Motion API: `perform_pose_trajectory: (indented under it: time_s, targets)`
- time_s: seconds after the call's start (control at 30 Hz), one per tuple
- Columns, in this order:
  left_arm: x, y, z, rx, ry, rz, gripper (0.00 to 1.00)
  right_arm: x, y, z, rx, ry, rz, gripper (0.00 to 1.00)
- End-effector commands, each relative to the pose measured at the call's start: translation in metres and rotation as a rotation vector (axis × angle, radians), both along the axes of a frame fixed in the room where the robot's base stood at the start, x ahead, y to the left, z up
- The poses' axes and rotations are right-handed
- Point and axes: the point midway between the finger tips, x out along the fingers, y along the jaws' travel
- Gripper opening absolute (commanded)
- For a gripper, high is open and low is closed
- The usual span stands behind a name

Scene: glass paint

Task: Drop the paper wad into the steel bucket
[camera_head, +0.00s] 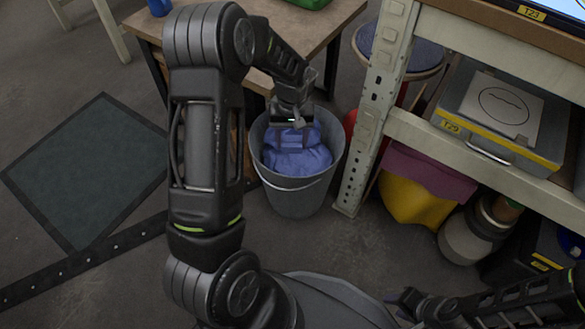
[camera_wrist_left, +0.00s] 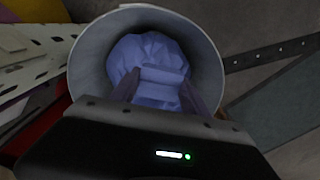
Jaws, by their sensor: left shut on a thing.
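The steel bucket (camera_head: 300,198) stands on the floor between the wooden table and the shelf. The blue crumpled paper wad (camera_head: 297,158) shows inside the bucket's rim, also in the left wrist view (camera_wrist_left: 150,52). My left gripper (camera_head: 292,128) points down over the bucket mouth, and its fingers (camera_wrist_left: 160,90) are shut on blue paper. I cannot tell whether the held part and the crumpled mass below are one piece, or whether it touches the bucket bottom. My right gripper (camera_head: 405,301) is low at the bottom right, dark and small; its jaws are unclear.
A metal shelf (camera_head: 365,110) with a grey case (camera_head: 505,115) stands close right of the bucket. The wooden table (camera_head: 335,12) is behind it. A dark mat (camera_head: 85,170) lies on the floor at left.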

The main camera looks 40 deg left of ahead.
Motion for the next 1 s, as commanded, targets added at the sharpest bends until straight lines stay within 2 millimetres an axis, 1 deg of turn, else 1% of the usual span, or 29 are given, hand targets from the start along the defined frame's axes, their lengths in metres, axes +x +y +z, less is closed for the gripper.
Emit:
perform_pose_trajectory:
  time_s: [0.03,0.1,0.47,0.5,0.77,1.0]
  targets:
    - [0.0001,0.0001,-0.0084,0.0,0.0,0.0,0.15,0.0006,0.0003,-0.0081,0.0,-0.002,-0.001,0.36]
    - [0.0001,0.0,-0.0116,0.0,0.0,0.0,0.15,0.0013,0.0004,-0.0112,-0.001,-0.004,-0.001,0.36]
    - [0.0001,0.0001,-0.0123,0.0,0.0,0.0,0.15,0.002,0.0007,-0.0117,-0.001,-0.006,-0.002,0.36]
    - [0.0001,0.0,-0.0123,0.0,0.0,0.0,0.57,0.002,0.0007,-0.0117,-0.001,-0.006,-0.002,0.36]
    - [0.0001,0.0001,-0.0123,0.0,0.0,0.0,0.78,0.0019,0.0006,-0.0117,-0.001,-0.005,-0.002,0.36]
    - [0.0001,0.0001,-0.0121,0.0,0.0,0.0,0.79,0.0019,0.0006,-0.0116,-0.001,-0.005,-0.002,0.36]
